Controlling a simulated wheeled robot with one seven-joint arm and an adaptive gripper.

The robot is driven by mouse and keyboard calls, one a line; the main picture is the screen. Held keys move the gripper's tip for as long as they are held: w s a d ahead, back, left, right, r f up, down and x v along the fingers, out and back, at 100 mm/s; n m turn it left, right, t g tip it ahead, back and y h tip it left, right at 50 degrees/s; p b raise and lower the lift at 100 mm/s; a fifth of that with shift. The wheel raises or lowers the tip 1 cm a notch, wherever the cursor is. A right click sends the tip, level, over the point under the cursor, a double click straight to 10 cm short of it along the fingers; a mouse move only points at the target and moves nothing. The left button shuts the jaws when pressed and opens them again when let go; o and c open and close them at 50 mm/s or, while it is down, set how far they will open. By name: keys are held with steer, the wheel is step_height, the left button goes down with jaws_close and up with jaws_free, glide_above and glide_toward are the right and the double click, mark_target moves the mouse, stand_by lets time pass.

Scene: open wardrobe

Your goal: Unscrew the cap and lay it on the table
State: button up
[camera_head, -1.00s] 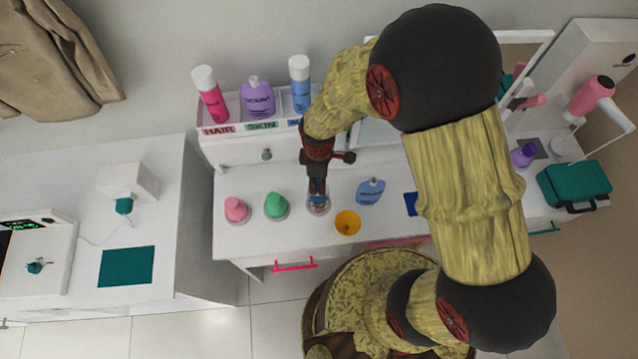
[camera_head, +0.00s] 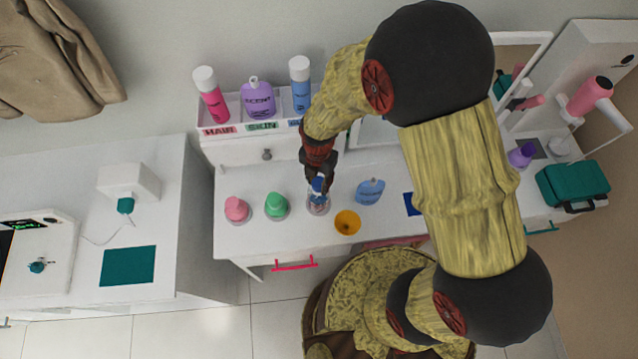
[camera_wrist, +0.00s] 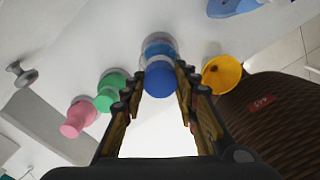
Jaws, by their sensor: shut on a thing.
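A small clear jar (camera_head: 318,206) with blue in it stands upright on the white table (camera_head: 290,238). A blue cap (camera_wrist: 159,80) is at its top; I cannot tell whether it is still threaded on. My gripper (camera_head: 319,180) points down from above and is shut on the cap. In the wrist view, the fingers of my gripper (camera_wrist: 160,88) stand on both sides of the cap, and the jar (camera_wrist: 157,45) shows beyond it. The fingers partly hide the cap in the head view.
A green bottle (camera_head: 277,206) and a pink bottle (camera_head: 237,209) stand left of the jar. A yellow cup (camera_head: 347,222) is close at its right front, with a blue bottle (camera_head: 370,191) behind. An organizer (camera_head: 228,140) holds taller bottles at the back. Bare table lies in front.

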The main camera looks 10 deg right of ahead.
steer(key=o, duration=1.3)
steer(key=shift+c, duration=0.5)
steer(key=m, duration=1.7)
steer(key=shift+p, duration=0.3)
steer(key=c, duration=1.1)
steer(key=shift+c, duration=0.5)
